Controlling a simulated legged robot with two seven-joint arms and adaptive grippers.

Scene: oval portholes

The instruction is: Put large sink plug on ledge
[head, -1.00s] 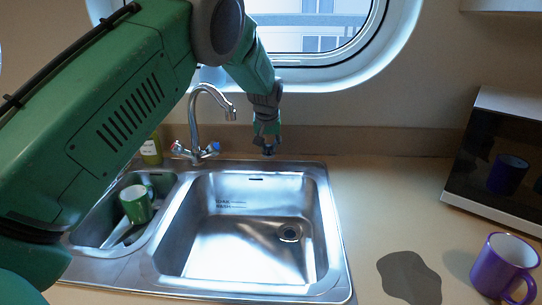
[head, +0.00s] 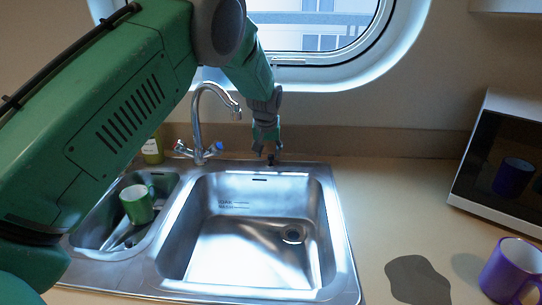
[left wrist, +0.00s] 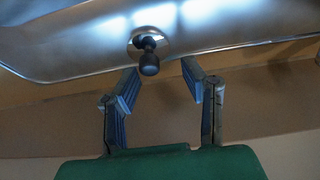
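My left gripper (head: 264,146) is at the back edge of the sink (head: 340,240), just right of the tap. In the left wrist view its two fingers (left wrist: 160,82) are spread apart with nothing between them. The large sink plug (left wrist: 149,62), a dark knob on a shiny round base, stands on the metal just beyond the fingertips, apart from them. In the head view the plug is a small dark shape (head: 271,160) below the fingers, at the sink's back rim. Which surface is the ledge is not certain. My right gripper is not in view.
A curved tap (head: 198,130) stands left of the gripper. A green mug (head: 137,204) lies in the small left basin. A purple mug (head: 508,270), a grey patch (head: 418,280) and a microwave (head: 500,165) are at the right. The counter between is mostly clear.

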